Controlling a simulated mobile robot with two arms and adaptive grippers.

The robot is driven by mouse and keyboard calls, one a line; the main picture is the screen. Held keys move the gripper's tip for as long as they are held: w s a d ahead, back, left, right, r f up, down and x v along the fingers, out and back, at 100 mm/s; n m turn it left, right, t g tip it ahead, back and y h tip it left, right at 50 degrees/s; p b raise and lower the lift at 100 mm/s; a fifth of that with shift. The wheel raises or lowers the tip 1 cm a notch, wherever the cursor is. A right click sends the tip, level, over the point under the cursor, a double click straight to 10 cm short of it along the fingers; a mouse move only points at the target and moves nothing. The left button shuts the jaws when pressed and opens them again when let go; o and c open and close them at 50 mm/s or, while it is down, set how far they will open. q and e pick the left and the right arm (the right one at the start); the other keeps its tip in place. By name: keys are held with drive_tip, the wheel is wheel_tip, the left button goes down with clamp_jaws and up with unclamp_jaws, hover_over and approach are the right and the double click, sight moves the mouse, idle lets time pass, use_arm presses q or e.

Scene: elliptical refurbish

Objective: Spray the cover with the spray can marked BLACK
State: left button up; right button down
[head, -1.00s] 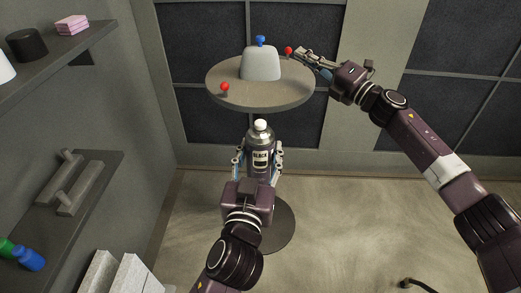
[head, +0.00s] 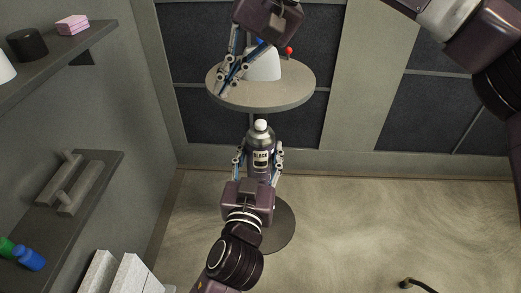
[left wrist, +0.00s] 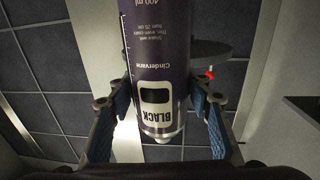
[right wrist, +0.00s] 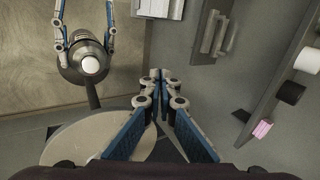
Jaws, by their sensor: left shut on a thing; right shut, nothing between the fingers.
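The pale grey cover (head: 262,66) stands on a round turntable (head: 280,98), partly hidden by my right arm. My left gripper (head: 259,158) is shut around the spray can marked BLACK (head: 260,140), held upright below and in front of the turntable. The can's BLACK label also shows in the left wrist view (left wrist: 158,110). My right gripper (head: 222,88) is shut and empty over the turntable's left side, where its fingers hide the left red knob. It also shows shut in the right wrist view (right wrist: 160,80). The right red knob (head: 289,50) stands behind the cover.
Left wall shelves hold a black cylinder (head: 27,43), pink blocks (head: 71,25), grey handle-shaped pieces (head: 68,180), and green and blue bottles (head: 29,259). White panels (head: 130,275) stand at lower left. The floor (head: 380,220) to the right is mostly clear.

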sight(260, 121)
drive_tip(key=d+r+n+t+h, duration=0.2)
drive_tip(key=d+n+h, duration=0.3)
drive_tip(key=d, duration=0.2)
drive_tip(key=shift+s+x, duration=0.25)
drive_tip(key=shift+x, duration=0.85)
drive_tip(key=shift+s+x, duration=0.25)
drive_tip(key=shift+x, duration=0.85)
drive_tip(key=shift+s+x, duration=0.25)
drive_tip(key=shift+x, duration=0.8)
drive_tip(key=shift+s+d+f, duration=0.1)
drive_tip(key=shift+f, duration=0.2)
drive_tip(key=shift+f, duration=1.2)
drive_tip(key=shift+r, duration=2.55)
